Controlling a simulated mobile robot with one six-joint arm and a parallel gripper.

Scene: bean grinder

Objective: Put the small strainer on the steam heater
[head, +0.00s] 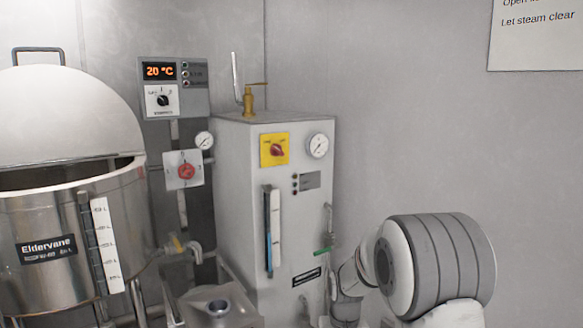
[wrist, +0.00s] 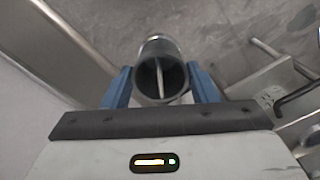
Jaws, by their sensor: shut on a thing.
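In the wrist view, my gripper (wrist: 160,77) has its two blue fingers on either side of a short metal cylinder (wrist: 153,47) with a dark rim, and it is shut on it. The cylinder's round opening faces the camera, and a thin bar shows inside. It may be the small strainer; no mesh can be made out. In the head view, my arm is at the lower right and the gripper is out of sight. A tall grey cabinet (head: 233,190) with a gauge, a red and yellow switch and a brass valve stands there; I cannot tell whether it is the steam heater.
A large steel kettle (head: 45,265) with a raised lid stands at the left. A control panel (head: 174,87) reads 20 °C. A low metal unit (head: 215,312) with a round hole is at the bottom. The wrist view shows grey floor and metal rails.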

